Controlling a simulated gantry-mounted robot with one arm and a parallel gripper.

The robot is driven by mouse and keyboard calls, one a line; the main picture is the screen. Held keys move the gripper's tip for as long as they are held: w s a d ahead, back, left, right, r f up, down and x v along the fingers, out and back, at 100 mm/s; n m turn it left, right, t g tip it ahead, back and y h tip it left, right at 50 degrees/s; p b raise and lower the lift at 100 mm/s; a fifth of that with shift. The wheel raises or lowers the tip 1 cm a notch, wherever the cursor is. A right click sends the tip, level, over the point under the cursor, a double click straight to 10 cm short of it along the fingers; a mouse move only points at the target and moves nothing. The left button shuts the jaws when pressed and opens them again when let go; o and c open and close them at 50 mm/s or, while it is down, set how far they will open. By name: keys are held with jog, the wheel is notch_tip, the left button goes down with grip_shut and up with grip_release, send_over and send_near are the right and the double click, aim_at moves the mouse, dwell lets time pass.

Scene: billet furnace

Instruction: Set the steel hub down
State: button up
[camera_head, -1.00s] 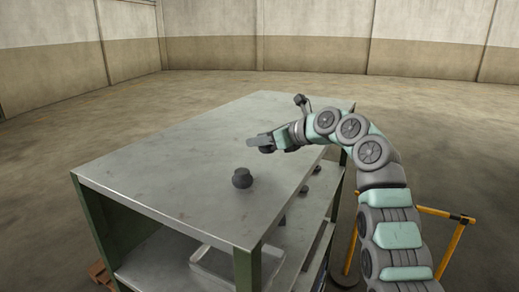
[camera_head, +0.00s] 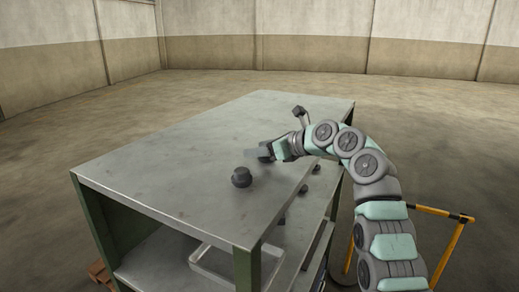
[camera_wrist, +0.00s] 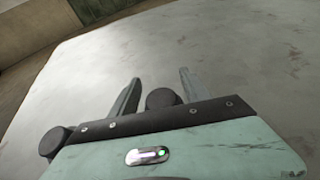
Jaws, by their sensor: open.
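The steel hub (camera_head: 241,177) is a small dark grey, faceted piece resting on the bench top (camera_head: 190,140), near its right front part. It looks tilted. My gripper (camera_head: 263,153) is just beyond it and to the right in the head view, apart from it, with its fingers pointing left and downward. In the wrist view my gripper (camera_wrist: 158,90) shows two spread fingers. A dark round shape (camera_wrist: 163,98) shows between them, partly hidden by the gripper body; I cannot tell whether it is the hub.
Several dark knobs sit along the bench's right side, one of them a small knob (camera_head: 303,188). A pale tray (camera_head: 205,262) lies on the lower shelf. A yellow rail (camera_head: 450,245) stands to the right. The bench's left and far top is clear.

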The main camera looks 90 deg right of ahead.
jog(key=shift+r, duration=0.1)
jog(key=b+v, duration=0.4)
jog(key=v, duration=0.7)
jog(key=shift+s, duration=0.2)
jog(key=shift+s+a+r, duration=0.2)
jog(key=shift+a, duration=0.05)
jog(key=shift+w, duration=0.1)
